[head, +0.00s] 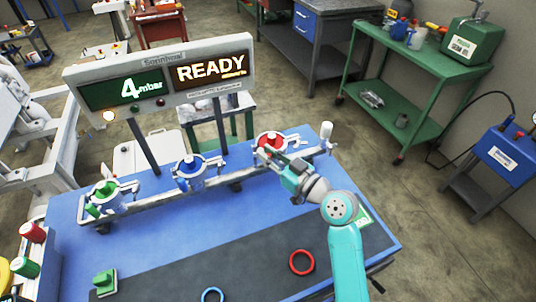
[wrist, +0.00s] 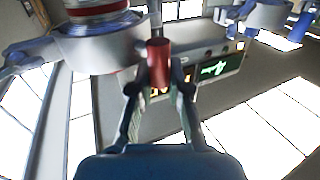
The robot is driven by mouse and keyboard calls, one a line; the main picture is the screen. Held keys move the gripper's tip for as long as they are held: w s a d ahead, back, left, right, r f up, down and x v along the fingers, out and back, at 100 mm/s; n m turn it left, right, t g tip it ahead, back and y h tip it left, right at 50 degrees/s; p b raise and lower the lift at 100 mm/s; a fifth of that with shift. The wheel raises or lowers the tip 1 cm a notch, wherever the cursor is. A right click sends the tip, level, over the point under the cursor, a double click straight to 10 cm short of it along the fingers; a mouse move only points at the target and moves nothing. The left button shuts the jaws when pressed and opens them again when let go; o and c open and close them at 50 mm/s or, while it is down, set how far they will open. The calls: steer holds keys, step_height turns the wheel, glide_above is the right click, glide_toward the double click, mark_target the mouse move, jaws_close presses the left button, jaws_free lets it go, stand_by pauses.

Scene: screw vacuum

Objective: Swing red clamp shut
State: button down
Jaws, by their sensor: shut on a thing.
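The red clamp (head: 268,140) sits at the right of the metal rail on the blue table, with a red cap on top. My gripper (head: 284,158) is at its near right side. In the wrist view, my gripper (wrist: 158,82) is shut on a short red cylindrical handle (wrist: 157,50) beside the silver clamp band (wrist: 98,48). The band goes around a round fitting with a red part above it. In the head view the handle is hidden by my gripper, and I cannot tell how far the clamp is closed.
A blue clamp (head: 188,170) and a green clamp (head: 104,196) stand farther left on the rail (head: 150,200). A display (head: 160,78) reading "4 mbar" and "READY" stands behind. A red ring (head: 302,262) and blue ring (head: 212,295) lie on the dark mat (head: 240,255).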

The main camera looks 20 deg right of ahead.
steer(key=c, duration=1.1)
jaws_free()
steer(key=shift+d, duration=0.1)
steer(key=v, duration=1.2)
steer(key=shift+w, duration=0.1)
